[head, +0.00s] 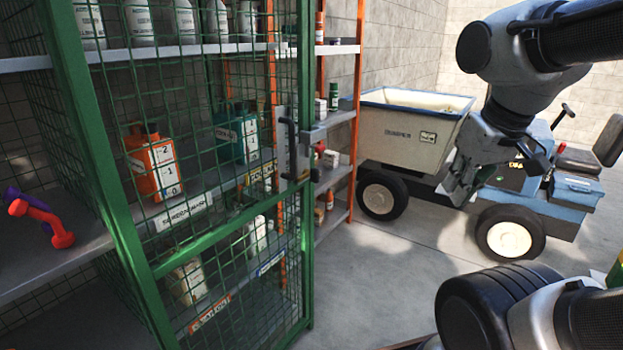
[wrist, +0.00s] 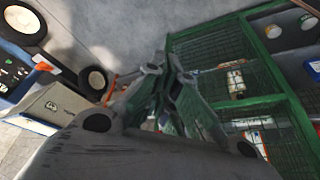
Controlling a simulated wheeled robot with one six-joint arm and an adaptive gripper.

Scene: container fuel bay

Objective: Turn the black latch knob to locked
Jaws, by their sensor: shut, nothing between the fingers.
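The green mesh cage door (head: 217,250) stands at the left in the head view and looks closed. Its latch plate (head: 298,160) sits on the right edge, with a black upright handle (head: 290,148) and a small dark knob-like part (head: 314,175) low on it. I cannot tell how the knob is turned. My gripper (head: 458,192) is shut and empty, well to the right of the latch, in front of the dumper. In the wrist view my gripper (wrist: 165,65) points toward the cage (wrist: 240,105); the latch is not clear there.
Shelves behind the mesh hold an orange can (head: 153,165), a teal can (head: 236,135) and several bottles. A red-and-purple object (head: 45,220) lies on the left shelf. A dumper (head: 410,130) stands behind my arm. Floor (head: 385,260) between cage and dumper is clear.

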